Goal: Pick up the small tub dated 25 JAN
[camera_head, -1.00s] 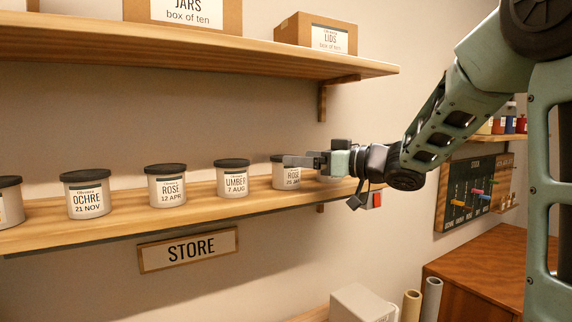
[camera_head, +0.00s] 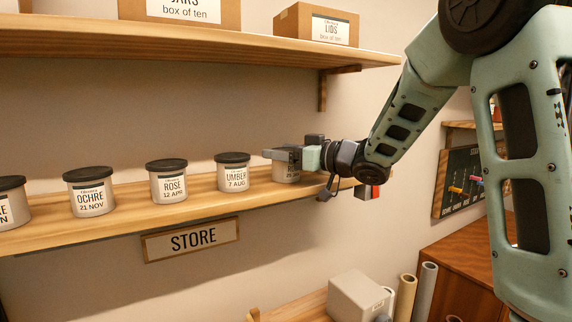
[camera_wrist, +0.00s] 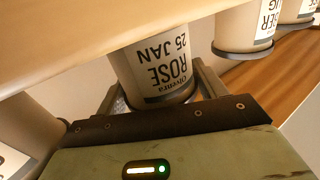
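The small tub marked ROSE 25 JAN stands on the lower wooden shelf; in the wrist view the tub (camera_wrist: 155,68) appears upside down, its label facing the camera. In the head view the same tub (camera_head: 286,174) is partly covered by my gripper, and its lid is hidden. My gripper (camera_head: 283,154) reaches in from the right at the tub's upper part. In the wrist view its two fingers (camera_wrist: 160,95) stand on either side of the tub. They look spread, with a narrow gap at the right finger; contact at the left finger is unclear.
The UMBER 7 AUG tub (camera_head: 235,176) stands close left of my gripper. ROSE 12 APR (camera_head: 168,187) and OCHRE 21 NOV (camera_head: 91,197) stand farther left on the shelf (camera_head: 130,205). The upper shelf (camera_head: 200,48) with boxes hangs above.

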